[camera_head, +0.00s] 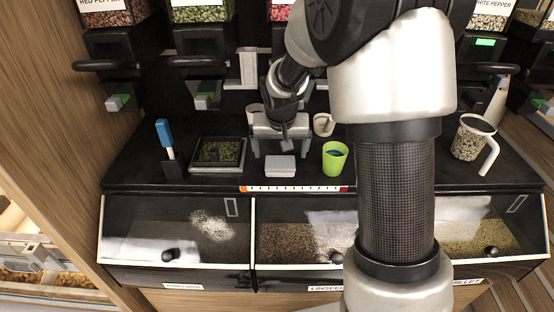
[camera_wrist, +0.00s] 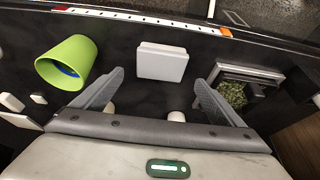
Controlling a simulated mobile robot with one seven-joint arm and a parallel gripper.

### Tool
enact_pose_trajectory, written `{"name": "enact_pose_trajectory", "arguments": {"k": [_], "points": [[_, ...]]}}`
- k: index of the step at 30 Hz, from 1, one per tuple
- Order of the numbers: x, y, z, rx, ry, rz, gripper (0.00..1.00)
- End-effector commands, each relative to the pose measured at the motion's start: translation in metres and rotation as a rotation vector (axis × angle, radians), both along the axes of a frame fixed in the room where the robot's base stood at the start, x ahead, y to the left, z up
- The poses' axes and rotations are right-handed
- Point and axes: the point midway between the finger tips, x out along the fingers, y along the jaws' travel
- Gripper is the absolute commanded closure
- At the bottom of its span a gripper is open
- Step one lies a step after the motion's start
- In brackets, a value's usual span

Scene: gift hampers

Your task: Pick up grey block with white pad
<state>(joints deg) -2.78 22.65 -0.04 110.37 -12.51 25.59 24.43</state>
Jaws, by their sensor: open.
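The grey block with a white pad (camera_head: 280,167) lies on the black counter near its front edge. In the wrist view the same block (camera_wrist: 162,62) shows its pale top, ahead of the fingertips and between their lines. My gripper (camera_head: 284,152) is above the counter, just behind the block in the head view. In the wrist view its two fingers (camera_wrist: 158,78) are spread apart with nothing between them. The block appears apart from both fingers.
A green cup (camera_head: 335,158) stands right of the block. A tray of green herbs (camera_head: 217,154) and a blue-handled tool (camera_head: 165,138) are to the left. A white cup (camera_head: 323,124) stands behind. A measuring jug (camera_head: 473,138) is far right. Glass-fronted bins (camera_head: 180,232) line the front.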

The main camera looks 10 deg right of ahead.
Motion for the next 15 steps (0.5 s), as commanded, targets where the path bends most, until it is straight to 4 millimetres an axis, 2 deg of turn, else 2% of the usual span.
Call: {"name": "enact_pose_trajectory", "arguments": {"k": [9, 15], "points": [[0.014, -0.003, -0.043, 0.000, 0.004, -0.001, 0.08], [0.021, -0.004, -0.057, 0.000, 0.001, 0.000, 0.08]]}}
